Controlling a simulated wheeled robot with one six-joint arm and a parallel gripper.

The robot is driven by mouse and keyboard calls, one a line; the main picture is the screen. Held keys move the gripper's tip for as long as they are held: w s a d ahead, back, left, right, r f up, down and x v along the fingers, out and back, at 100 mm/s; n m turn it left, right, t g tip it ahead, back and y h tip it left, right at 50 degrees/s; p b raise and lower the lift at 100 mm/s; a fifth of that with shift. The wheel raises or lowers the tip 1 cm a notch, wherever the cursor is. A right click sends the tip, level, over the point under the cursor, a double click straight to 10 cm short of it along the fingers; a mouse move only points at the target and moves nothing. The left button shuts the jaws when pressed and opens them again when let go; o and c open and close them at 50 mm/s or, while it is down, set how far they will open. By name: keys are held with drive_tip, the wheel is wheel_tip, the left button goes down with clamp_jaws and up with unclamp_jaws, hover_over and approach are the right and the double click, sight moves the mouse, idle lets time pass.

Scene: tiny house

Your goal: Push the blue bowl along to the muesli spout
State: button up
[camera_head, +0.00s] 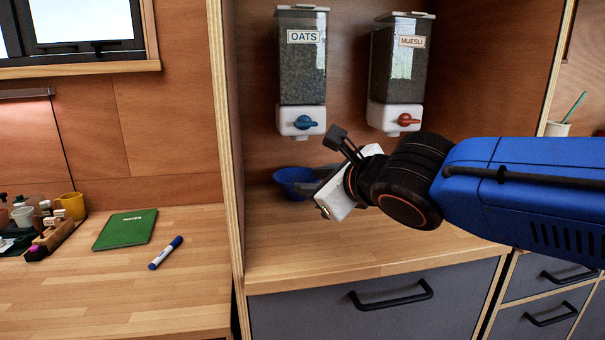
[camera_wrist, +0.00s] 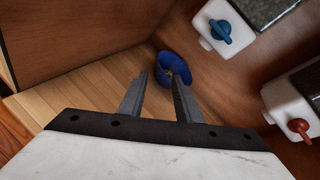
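The blue bowl (camera_head: 290,178) stands upright on the wooden counter below the oats dispenser (camera_head: 302,75), left of the muesli dispenser. The muesli spout (camera_head: 404,119) is white with a red knob. In the wrist view the bowl (camera_wrist: 167,66) lies just beyond my fingertips, partly hidden by the right finger. My gripper (camera_wrist: 158,74) is open, its two fingers apart with nothing held between them. In the head view my gripper (camera_head: 308,187) is low at the bowl's right side, mostly hidden by its white body. I cannot tell whether it touches the bowl.
The alcove's left side panel (camera_head: 226,130) stands left of the bowl, and the back wall is close behind it. The counter (camera_head: 340,250) is clear in front. A green notebook (camera_head: 125,229) and a blue marker (camera_head: 166,252) lie on the left worktop.

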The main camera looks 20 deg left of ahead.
sight(280, 182)
drive_tip(key=shift+w+a, duration=0.1)
drive_tip(key=shift+a, duration=0.1)
drive_tip(key=x, duration=1.7)
drive_tip(key=shift+a, duration=0.1)
idle(0.4)
clamp_jaws()
